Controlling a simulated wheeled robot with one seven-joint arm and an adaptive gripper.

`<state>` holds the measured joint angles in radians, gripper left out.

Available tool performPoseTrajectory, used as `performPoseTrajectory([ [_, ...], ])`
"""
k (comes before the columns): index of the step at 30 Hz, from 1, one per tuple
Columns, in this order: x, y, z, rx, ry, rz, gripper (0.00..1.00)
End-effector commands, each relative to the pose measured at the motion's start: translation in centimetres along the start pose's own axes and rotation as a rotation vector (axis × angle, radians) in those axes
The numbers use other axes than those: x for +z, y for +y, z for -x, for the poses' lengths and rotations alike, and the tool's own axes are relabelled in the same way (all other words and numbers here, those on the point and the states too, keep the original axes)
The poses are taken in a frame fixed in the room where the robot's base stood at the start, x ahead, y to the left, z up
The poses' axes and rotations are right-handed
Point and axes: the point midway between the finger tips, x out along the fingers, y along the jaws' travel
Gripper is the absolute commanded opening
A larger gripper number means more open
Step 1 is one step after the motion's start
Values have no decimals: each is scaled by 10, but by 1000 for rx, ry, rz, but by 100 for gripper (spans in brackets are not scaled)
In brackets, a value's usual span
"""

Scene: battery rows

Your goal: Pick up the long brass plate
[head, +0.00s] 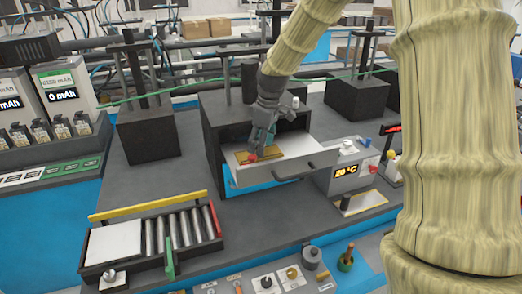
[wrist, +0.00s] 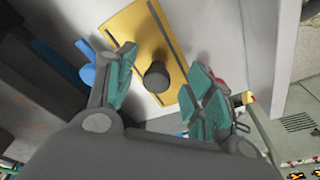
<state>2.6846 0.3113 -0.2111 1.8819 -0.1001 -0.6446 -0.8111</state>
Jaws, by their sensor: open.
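The long brass plate (wrist: 130,24) lies flat on a light surface, with a dark round knob (wrist: 157,77) on it and slots along it. In the head view the brass plate (head: 273,156) is in the open white drawer (head: 298,170) of a dark box. My gripper (wrist: 160,95) is open, with its teal pads on either side of the knob in the wrist view. In the head view my gripper (head: 262,148) is at the plate and partly covers it. I cannot tell whether the pads touch the knob.
The dark box (head: 212,130) stands behind the drawer. A control unit reading 20 °C (head: 345,172) is right of it. A roller tray (head: 185,232) is at the front left. A red item (head: 252,157) is beside my gripper. The bench between the tray and the drawer is clear.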

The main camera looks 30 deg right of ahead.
Motion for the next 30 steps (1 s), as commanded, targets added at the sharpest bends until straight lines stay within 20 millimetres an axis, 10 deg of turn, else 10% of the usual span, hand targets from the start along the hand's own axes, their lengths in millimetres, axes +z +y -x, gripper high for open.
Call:
performPoseTrajectory([
  [11, -1, 0, -10, -1, -2, 1, 53],
  [20, -2, 0, -10, -2, -2, 2, 2],
  [30, -2, 0, -9, -2, -2, 1, 0],
])
